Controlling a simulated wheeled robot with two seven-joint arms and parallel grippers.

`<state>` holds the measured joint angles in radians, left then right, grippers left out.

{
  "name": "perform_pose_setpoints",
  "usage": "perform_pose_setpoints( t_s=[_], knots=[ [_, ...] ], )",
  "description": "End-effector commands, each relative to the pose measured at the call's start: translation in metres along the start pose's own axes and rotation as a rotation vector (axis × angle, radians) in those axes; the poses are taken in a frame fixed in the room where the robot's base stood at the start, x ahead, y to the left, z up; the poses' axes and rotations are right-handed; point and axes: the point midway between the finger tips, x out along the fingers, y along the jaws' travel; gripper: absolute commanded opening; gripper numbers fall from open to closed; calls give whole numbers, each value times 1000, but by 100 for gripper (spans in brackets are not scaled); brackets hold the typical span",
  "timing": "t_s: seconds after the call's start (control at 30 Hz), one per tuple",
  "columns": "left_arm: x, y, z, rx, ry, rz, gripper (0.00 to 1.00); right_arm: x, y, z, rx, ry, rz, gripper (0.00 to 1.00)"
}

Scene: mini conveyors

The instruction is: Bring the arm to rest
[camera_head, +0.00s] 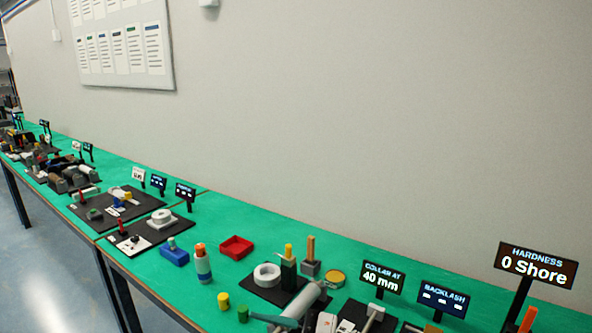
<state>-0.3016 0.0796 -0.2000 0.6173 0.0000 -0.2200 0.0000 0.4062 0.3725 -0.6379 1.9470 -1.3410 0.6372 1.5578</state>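Neither of my grippers can be made out in the head view, and no arm of mine shows clearly. A long green-topped bench (215,212) runs from the far left to the lower right along a wall. A grey cylinder (306,300) lies tilted at the bottom edge; its lower end is cut off by the picture.
The bench holds a red tray (236,247), a blue block (174,254), an orange-topped bottle (202,263), a white ring (267,274) and small yellow (223,301) and green cylinders. Signs stand at the back, including a hardness sign (536,264) reading 0 Shore. Floor is clear at left.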

Motion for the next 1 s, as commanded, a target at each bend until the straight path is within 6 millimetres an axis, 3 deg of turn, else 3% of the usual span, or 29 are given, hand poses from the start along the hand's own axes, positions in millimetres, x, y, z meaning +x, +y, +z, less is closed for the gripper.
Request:
perform_pose_setpoints(
  t_s=[0.1,0.2,0.33,0.43,0.57,0.7,0.83,1.0],
  knots=[
    [0,0,0,0,-1,0,54,-23,-35,18,29,-87,-348,46],
    [0,0,1,0,-1,0,54,-58,-62,14,73,-64,-636,46],
    [0,0,1,0,-2,0,54,-119,-77,-15,171,92,-969,46],
    [0,0,2,0,-3,0,54,-169,-66,-47,279,292,-1163,46],
    [0,0,3,0,-5,0,54,-229,-19,-91,457,627,-1299,46],
    [0,0,4,0,-6,1,54,-274,53,-119,659,983,-1281,46],
    [0,0,4,0,-6,1,54,-296,114,-126,810,1219,-1175,46],
    [0,0,4,0,-6,1,54,-312,179,-118,966,1433,-994,46]
  ],
)
